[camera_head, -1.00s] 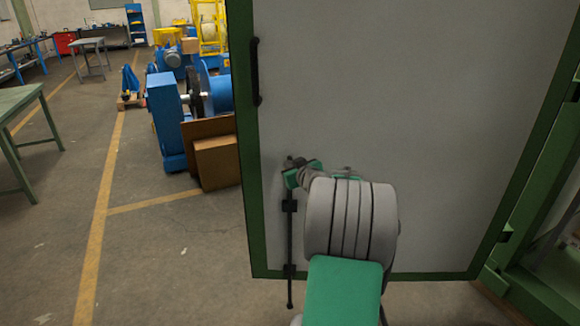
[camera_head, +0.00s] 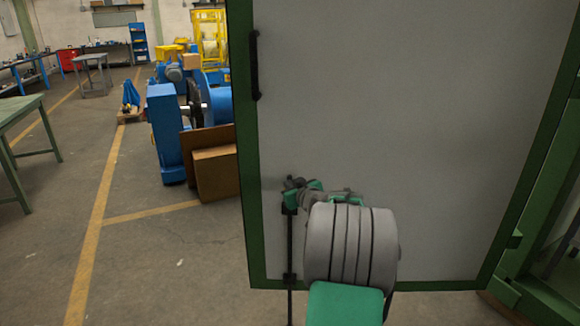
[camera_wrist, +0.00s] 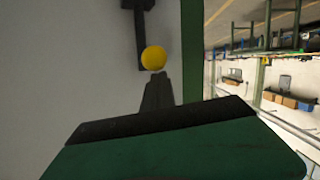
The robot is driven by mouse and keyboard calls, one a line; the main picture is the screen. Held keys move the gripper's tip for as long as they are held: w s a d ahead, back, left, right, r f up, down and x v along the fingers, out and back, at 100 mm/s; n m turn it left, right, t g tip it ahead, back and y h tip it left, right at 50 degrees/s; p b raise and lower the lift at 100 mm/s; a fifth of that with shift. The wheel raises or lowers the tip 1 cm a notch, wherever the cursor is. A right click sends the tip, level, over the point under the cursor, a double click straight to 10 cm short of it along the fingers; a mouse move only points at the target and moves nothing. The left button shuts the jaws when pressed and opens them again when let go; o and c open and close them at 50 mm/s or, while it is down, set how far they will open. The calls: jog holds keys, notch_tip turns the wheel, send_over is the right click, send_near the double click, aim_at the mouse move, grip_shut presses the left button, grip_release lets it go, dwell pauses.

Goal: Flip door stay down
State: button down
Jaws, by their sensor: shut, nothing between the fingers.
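The door stay (camera_head: 290,245) is a thin black rod on the lower left of a grey door (camera_head: 390,110) with a green frame. It hangs upright through dark brackets, and its lower end reaches the picture's bottom edge. My gripper (camera_head: 290,184) is at the stay's top end, beside the upper bracket. In the wrist view a yellow ball knob (camera_wrist: 153,59) lies right in front of my gripper's shut fingertips (camera_wrist: 156,75). Whether they touch it I cannot tell. A dark bracket and rod (camera_wrist: 140,30) show behind the knob. Nothing is between the fingers.
A black door handle (camera_head: 254,65) is higher on the door's left side. Cardboard boxes (camera_head: 217,172) and blue machinery (camera_head: 165,125) stand left of the door. A green table (camera_head: 20,125) is at far left. The floor between is clear.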

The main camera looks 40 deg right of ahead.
jog(key=shift+f, duration=0.3)
jog(key=s+a+r, duration=0.3)
jog(key=s+r, duration=0.4)
jog(key=s, duration=0.1)
jog(key=shift+s+a+r, duration=0.15)
jog(key=shift+s+a, duration=0.2)
jog(key=shift+s, duration=0.05)
jog(key=a+n+g+y+p, duration=0.2)
jog(key=a+g+y+p, duration=0.35)
jog(key=a, duration=1.65)
jog(key=s+a+f+g+p, duration=0.1)
jog(key=s+a+g+p, duration=0.4)
jog(key=s+a, duration=1)
jog(key=s+p, duration=0.1)
jog(key=p, duration=0.1)
jog(key=shift+s+a+f+h+p, duration=0.25)
jog(key=shift+a+f+h+p, duration=0.05)
jog(key=shift+f+h+p, duration=0.05)
